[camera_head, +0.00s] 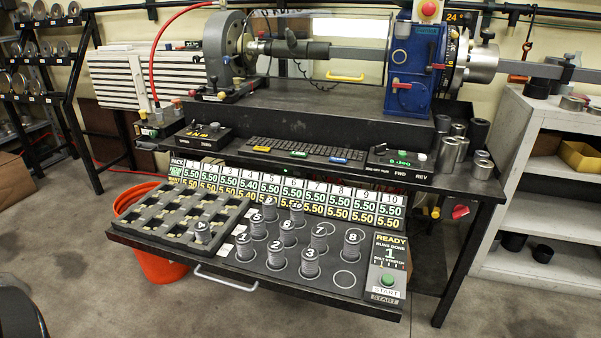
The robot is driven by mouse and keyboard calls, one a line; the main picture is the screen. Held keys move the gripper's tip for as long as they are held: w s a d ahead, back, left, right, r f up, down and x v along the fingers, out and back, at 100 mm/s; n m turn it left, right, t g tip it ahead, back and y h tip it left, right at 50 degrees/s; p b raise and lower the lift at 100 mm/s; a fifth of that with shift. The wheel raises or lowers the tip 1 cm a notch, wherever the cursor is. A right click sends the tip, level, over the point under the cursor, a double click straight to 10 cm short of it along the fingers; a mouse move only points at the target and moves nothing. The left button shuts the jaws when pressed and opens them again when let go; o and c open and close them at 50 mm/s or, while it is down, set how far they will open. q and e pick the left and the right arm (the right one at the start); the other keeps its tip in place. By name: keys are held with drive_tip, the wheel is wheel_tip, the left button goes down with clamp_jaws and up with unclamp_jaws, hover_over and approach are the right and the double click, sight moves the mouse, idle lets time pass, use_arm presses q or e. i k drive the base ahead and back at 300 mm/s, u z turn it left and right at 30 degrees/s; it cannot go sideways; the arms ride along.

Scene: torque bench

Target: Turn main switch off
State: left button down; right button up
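A red rotary switch (460,211), which looks like the main switch, sits on the right end of the bench (476,190), below the top. It is small in the picture, and I cannot read its on or off position. The panel on the drawer shows a lit "READY" display (391,240) above a green start button (388,280). The small displays along the bench are lit. Neither of my grippers is in view. A dark rounded shape at the lower left edge may be part of my own body.
A blue machine head (413,68) with a red stop button (429,10) stands on the bench. The open drawer (150,239) juts forward with numbered cylinders and a grey tray. An orange bucket (155,262) is at left. Grey shelves (512,150) stand right of the switch, with floor between.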

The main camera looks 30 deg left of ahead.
sight(460, 210)
drive_tip(key=z, duration=1.6)
drive_tip(key=i, duration=1.2)
drive_tip(key=u, duration=3.15)
drive_tip(key=i, duration=0.5)
drive_tip(key=u, duration=0.05)
